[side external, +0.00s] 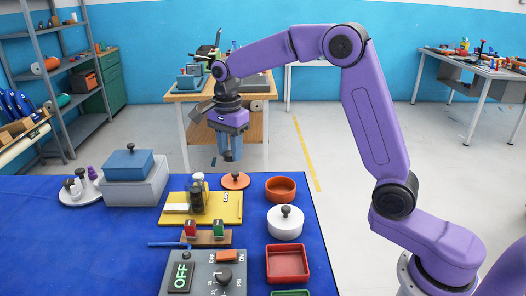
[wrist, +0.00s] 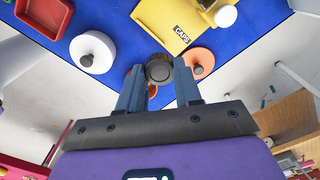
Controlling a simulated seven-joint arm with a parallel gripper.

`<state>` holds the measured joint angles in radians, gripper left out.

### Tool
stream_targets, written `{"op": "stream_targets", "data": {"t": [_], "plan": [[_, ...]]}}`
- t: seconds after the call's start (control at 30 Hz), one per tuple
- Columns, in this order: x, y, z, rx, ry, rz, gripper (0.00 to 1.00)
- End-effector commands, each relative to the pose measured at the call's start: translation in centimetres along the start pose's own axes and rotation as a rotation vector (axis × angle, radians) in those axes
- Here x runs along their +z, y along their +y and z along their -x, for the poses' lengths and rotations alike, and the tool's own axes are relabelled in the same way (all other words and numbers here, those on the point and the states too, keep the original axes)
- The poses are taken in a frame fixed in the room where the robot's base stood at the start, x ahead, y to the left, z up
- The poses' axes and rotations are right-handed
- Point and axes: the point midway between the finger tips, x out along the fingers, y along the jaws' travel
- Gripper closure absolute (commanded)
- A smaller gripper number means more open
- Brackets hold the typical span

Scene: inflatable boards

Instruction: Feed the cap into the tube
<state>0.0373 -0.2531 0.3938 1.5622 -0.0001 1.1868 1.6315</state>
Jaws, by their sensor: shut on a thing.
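My gripper (side external: 228,143) hangs pointing down beyond the far edge of the blue table, above the floor. In the wrist view its two fingers (wrist: 159,88) are shut on a small dark round piece (wrist: 159,68), which looks like the cap. The piece also shows as a dark tip below the fingers in the side view (side external: 228,156). A yellow board (side external: 228,208) marked CAPS lies on the table, with an upright grey fixture (side external: 197,197) topped in white. The wrist view also shows the yellow board (wrist: 170,22). I cannot tell which part is the tube.
An orange disc with a dark knob (side external: 235,181), an orange bowl (side external: 281,189), a white knobbed pot (side external: 286,222) and a red tray (side external: 287,263) line the right side. A grey control box (side external: 205,275) stands in front; blue and grey boxes (side external: 130,164) are left.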

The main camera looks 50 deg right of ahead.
Motion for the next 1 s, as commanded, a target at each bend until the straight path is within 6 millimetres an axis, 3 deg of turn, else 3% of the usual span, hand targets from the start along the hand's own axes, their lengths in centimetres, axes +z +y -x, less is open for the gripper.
{"op": "stream_targets", "data": {"t": [0.2, 0.4, 0.73, 1.0], "plan": [[3.6, -4.5, -0.4, 0.0, 0.0, 0.001, 0.94], [5.9, -6.8, -0.8, -0.001, 0.0, 0.001, 0.94], [6.7, -7.5, -1.6, 0.0, 0.0, -0.001, 0.94], [6.7, -7.5, -3.6, 0.001, 0.0, 0.0, 0.94]]}}
